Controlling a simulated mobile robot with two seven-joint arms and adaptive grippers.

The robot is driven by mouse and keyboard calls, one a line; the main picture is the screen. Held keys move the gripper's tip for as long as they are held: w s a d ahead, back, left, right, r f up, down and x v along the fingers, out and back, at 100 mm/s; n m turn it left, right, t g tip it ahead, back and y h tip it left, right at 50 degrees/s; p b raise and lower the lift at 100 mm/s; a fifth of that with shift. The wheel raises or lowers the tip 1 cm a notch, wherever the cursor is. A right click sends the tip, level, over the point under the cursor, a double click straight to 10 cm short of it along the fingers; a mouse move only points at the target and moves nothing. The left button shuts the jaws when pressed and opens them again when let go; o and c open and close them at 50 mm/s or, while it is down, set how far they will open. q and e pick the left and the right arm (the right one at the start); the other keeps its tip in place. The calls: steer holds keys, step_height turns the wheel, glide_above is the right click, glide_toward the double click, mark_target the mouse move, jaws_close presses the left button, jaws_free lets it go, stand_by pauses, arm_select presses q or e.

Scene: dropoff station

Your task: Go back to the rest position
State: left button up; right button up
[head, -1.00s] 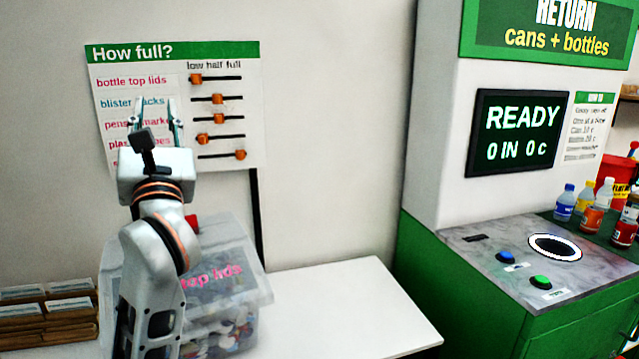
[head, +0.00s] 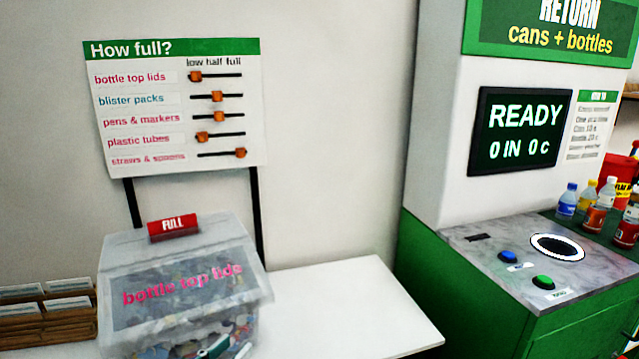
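My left gripper (head: 226,349) shows only at the bottom edge, in front of the lower part of the clear bin (head: 255,290). Its two fingertips look apart, with nothing seen between them. The rest of it is out of frame. My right gripper is not in view. The bin is labelled "bottle top lids", holds many coloured lids and carries a red "FULL" sign (head: 173,227) on top. Above it is the "How full?" board (head: 175,160) with several orange sliders. The bottle top lids slider (head: 195,76) is at the low end.
The white table (head: 350,300) is bare right of the bin. Brown card boxes (head: 40,325) stand at left. A green and white return machine (head: 435,170) stands at right, its screen (head: 518,130) reading "READY 0 IN 0 c". Several bottles (head: 567,200) stand on its right side.

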arm_select(q)
steer(key=s+a+f+m+g+y, duration=0.3)
steer(key=s+a+f+g+y, duration=0.6)
steer(key=s+a+f, duration=0.95)
steer(key=w+d+f+n+t+h, duration=0.2)
steer(key=d+f+t+h, duration=0.3)
steer(key=d+f, duration=0.7)
steer(key=w+d, duration=0.1)
steer(key=d, duration=0.1)
steer(key=shift+w+d+n+h, duration=0.15)
steer(key=shift+d+n+h, duration=0.15)
steer(key=shift+n+h, duration=0.1)
